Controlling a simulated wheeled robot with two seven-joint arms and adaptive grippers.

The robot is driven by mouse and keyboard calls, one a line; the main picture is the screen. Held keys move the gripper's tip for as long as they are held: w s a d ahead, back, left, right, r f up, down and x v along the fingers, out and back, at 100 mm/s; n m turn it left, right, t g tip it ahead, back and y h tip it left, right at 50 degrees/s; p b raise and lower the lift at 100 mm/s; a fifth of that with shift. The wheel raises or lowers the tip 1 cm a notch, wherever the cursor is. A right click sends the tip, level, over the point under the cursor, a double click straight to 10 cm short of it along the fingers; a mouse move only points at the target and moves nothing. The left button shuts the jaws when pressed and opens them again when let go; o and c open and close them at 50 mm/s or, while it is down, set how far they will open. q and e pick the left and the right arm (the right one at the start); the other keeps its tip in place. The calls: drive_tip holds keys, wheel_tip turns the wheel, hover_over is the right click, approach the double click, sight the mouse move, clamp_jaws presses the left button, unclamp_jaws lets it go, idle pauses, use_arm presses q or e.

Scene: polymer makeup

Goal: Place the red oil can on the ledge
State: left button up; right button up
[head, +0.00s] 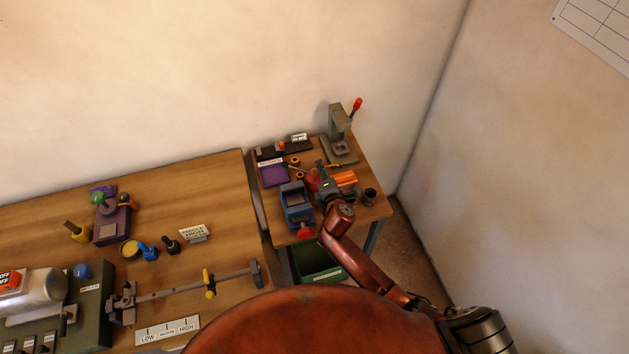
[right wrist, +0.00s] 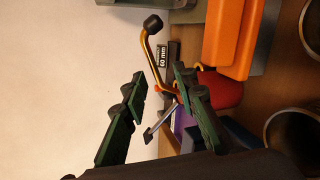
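The red oil can (head: 312,180) stands on the small right-hand bench, partly hidden by my right gripper (head: 321,172). In the right wrist view its red body (right wrist: 226,90) is partly covered by the right-hand finger. A brass bent tube with a black end (right wrist: 150,50), apparently its spout, shows beyond the fingertips. My right gripper (right wrist: 159,76) is open, its two green-and-black fingers apart. I cannot tell whether a finger touches the can. My left gripper is not in view. I cannot make out which surface is the ledge.
A blue vise (head: 297,203), a purple tray (head: 273,174), orange blocks (head: 344,178), a dark cup (head: 369,196) and a grey press (head: 340,135) crowd the small bench. A green bin (head: 318,262) sits below it. A larger wooden bench (head: 215,185) lies left.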

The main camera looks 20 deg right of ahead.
clamp_jaws()
idle(0.7)
